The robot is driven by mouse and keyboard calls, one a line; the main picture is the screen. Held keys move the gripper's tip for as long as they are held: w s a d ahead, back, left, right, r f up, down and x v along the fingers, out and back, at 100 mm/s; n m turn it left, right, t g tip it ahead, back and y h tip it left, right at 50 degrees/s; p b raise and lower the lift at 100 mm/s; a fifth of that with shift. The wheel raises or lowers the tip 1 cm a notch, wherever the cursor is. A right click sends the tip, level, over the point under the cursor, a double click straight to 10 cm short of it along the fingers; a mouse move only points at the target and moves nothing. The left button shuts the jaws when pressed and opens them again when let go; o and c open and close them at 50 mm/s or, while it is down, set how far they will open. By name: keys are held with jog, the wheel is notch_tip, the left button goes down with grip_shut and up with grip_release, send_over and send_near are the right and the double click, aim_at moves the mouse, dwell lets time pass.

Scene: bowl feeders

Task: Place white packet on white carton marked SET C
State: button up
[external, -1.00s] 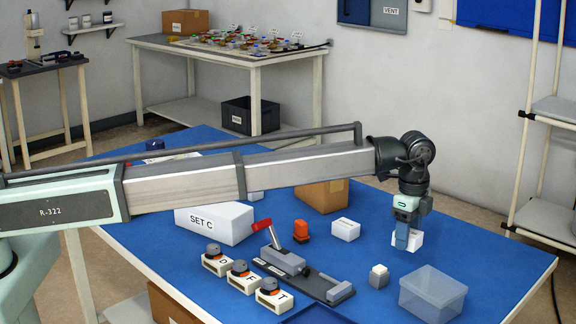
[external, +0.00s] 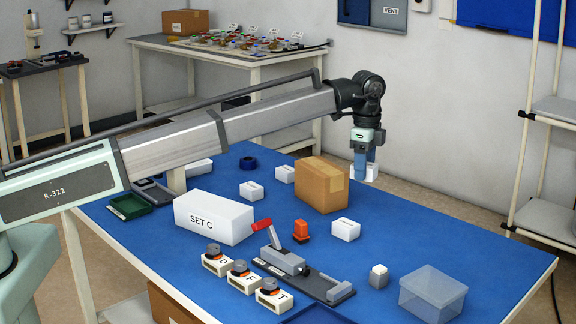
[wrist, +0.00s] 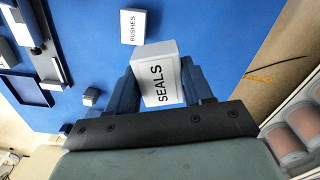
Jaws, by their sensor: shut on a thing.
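My gripper (external: 363,168) is shut on a white packet (external: 372,173) and holds it in the air, just right of the brown box. In the wrist view the packet (wrist: 159,88) sits between the two blue fingers and its face reads SEALS. The white carton marked SET C (external: 214,218) lies on the blue table, left of my gripper in the external view. Its top is bare and its label faces the front. The packet is well apart from the carton.
A brown box (external: 322,185) stands between the carton and my gripper. Small white boxes (external: 251,190) lie nearby. In front are a red-handled clamp (external: 284,258), an orange part (external: 300,231), labelled knob blocks (external: 240,278) and a clear bin (external: 433,293).

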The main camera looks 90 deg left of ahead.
jog(key=s+a+r+n, duration=0.1)
jog(key=s+a+r, duration=0.2)
jog(key=s+a, duration=0.5)
send_over(212, 203)
jog(key=shift+f, duration=4.95)
jog(key=shift+f, duration=0.2)
jog(key=o, duration=1)
jog(key=shift+o, duration=0.2)
jog(key=shift+r, duration=0.15)
notch_tip(212, 203, up, 12)
